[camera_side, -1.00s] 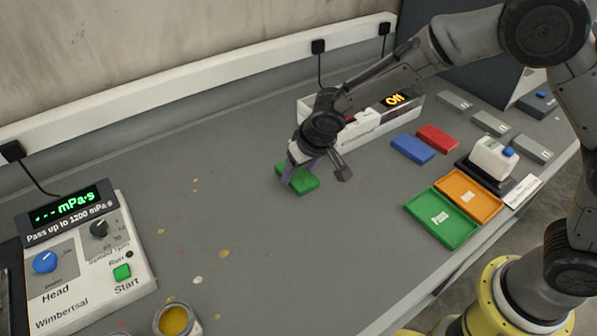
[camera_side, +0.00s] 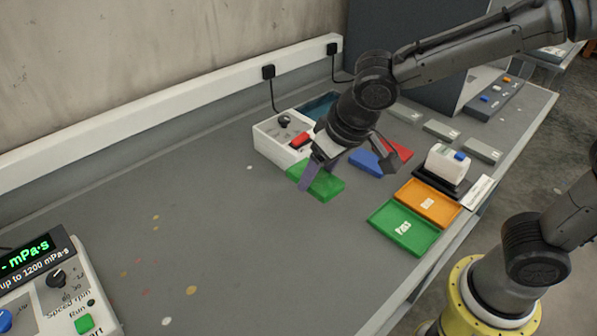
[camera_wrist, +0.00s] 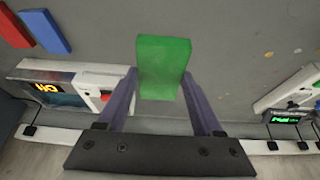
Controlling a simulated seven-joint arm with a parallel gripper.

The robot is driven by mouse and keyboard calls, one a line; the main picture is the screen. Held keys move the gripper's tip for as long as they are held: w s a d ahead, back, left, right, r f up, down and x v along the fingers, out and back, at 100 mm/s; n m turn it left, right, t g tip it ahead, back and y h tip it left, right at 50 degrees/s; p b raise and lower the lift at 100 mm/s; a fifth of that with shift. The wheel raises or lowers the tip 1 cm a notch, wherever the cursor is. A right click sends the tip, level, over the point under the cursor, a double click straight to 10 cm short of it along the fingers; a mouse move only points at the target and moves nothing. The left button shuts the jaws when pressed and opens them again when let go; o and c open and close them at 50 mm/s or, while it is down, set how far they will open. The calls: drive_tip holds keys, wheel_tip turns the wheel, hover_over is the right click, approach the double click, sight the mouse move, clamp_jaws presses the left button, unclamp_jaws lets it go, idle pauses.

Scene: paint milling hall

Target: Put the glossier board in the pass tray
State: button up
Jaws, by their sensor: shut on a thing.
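My gripper (camera_side: 318,172) is shut on a green board (camera_side: 328,186), in front of the white boxed device. The wrist view shows the green board (camera_wrist: 163,62) between the two fingers, sticking out beyond them. How high it is above the table is hard to tell. A blue board (camera_side: 365,163) lies to its right, and a red board (camera_side: 400,151), partly hidden by my gripper, lies beyond. Both also show at the wrist view's upper left. The green pass tray (camera_side: 386,219), labelled "Pass", is right of the held board and looks empty. Differences in gloss are not clear.
An orange tray (camera_side: 411,191) adjoins the pass tray. The white device (camera_side: 270,140) is behind my gripper. A viscosity meter (camera_side: 60,290) is at lower left.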

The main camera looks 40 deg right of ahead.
drive_tip(key=shift+s+d+r, duration=0.1)
drive_tip(key=shift+d, duration=0.15)
drive_tip(key=w+d+f+m+h, duration=0.1)
drive_tip(key=w+d+f+m, duration=0.1)
drive_tip(key=w+d, duration=0.6)
drive_tip(key=w+d+f+m, duration=0.15)
drive_tip(key=w+d, duration=0.25)
drive_tip(key=d, duration=0.8)
drive_tip(key=n+y, duration=0.1)
drive_tip(key=n, duration=0.3)
hover_over(401, 226)
drive_tip(key=s, duration=0.2)
drive_tip(key=shift+m, duration=0.25)
drive_tip(key=shift+w+f, duration=0.2)
drive_tip(key=shift+f, duration=3.55)
drive_tip(key=shift+f, duration=0.1)
drive_tip(key=shift+f, duration=0.35)
drive_tip(key=shift+f, duration=0.2)
